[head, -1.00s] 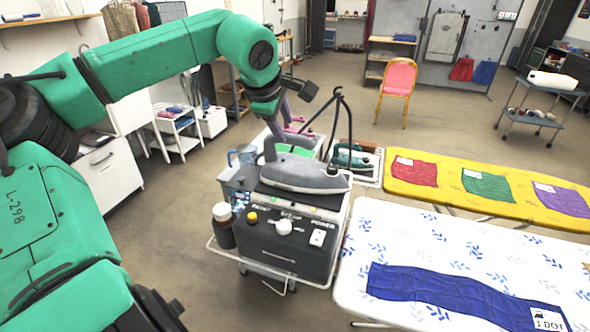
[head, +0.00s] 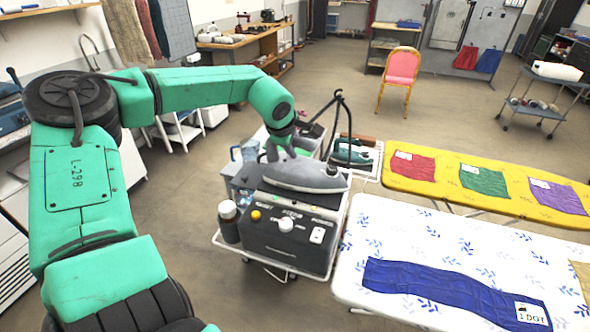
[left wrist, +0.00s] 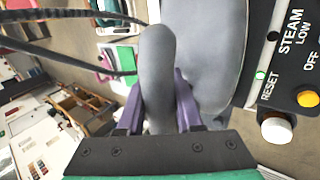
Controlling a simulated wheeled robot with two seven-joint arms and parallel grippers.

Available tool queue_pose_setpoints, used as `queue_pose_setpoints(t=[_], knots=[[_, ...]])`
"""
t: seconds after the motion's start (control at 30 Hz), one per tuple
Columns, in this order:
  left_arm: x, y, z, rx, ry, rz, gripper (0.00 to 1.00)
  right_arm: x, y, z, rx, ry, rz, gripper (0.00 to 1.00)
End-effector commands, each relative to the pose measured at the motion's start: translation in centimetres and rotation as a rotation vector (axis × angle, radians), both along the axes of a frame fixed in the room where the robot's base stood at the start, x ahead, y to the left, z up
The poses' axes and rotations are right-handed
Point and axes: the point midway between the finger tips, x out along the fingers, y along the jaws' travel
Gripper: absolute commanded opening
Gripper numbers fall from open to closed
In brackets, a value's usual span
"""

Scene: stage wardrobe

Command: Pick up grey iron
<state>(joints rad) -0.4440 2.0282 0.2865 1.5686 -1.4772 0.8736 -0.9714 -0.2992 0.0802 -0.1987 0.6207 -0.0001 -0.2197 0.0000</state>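The grey iron (head: 300,175) lies on top of the dark steam station (head: 287,238), its pointed tip to the right. My left gripper has come down over the iron from behind; its fingers are mostly hidden in the head view. In the left wrist view, the purple fingers of my left gripper (left wrist: 159,100) stand on both sides of the iron's grey handle (left wrist: 158,75). I see no clear gap, but cannot tell whether they press on it. The iron's body (left wrist: 205,50) shows beside the handle. My right gripper is not in view.
A green iron (head: 352,156) sits on a rack behind the station. A black cord stand (head: 340,115) rises behind the iron. The white ironing board (head: 400,290) is close on the right, the yellow one (head: 455,190) beyond.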

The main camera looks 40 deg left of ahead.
Motion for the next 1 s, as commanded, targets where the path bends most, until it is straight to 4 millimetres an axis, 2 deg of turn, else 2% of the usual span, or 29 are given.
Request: queue_pose_setpoints(t=[0.37, 0.57, 0.67, 0.8, 1.0], knots=[[0.2, 0.0, 0.6, 0.0, -0.008, -0.002, 0.0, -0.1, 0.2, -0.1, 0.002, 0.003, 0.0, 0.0], [0.2, 0.0, 2.6, 0.002, -0.012, 0.0, 0.0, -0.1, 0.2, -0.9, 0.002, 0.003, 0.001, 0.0], [0.2, 0.0, 5.0, 0.003, -0.014, 0.001, 0.0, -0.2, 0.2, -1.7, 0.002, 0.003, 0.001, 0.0], [0.2, 0.0, 9.8, 0.004, -0.015, 0.0, 0.0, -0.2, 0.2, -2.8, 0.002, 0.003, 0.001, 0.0], [0.1, 0.0, 16.3, 0.003, -0.011, 0.002, 0.0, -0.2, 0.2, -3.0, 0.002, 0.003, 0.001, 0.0]])
